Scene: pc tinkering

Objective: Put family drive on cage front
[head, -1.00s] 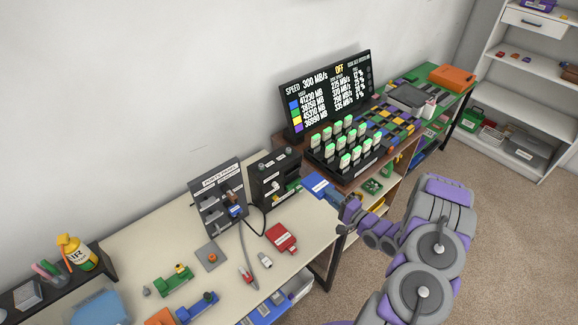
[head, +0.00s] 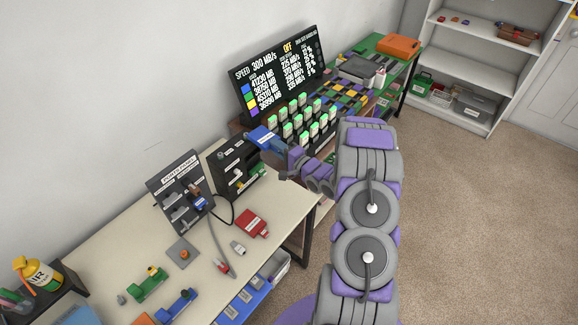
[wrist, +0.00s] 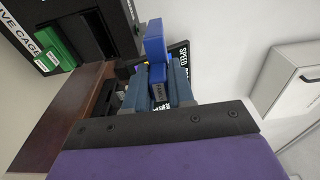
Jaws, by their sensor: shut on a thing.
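The drive cage (head: 226,158) is a black box at the back of the light desk, with open bays and a green drive (head: 239,185) low in it. The cage (wrist: 90,14) also shows at the upper left of the wrist view, with part of its "DRIVE CAGE" label and the green drive (wrist: 55,48). My gripper (head: 276,147) is shut on a blue drive (head: 262,136), which it holds raised just right of the cage and apart from it. In the wrist view the blue drive (wrist: 155,42) stands out between both fingers (wrist: 159,78).
A ports panel (head: 180,200) with a cable stands left of the cage. A red drive (head: 251,223) and small parts lie on the desk. Behind my gripper are a black screen (head: 285,75) and a rack of green-topped modules (head: 300,125).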

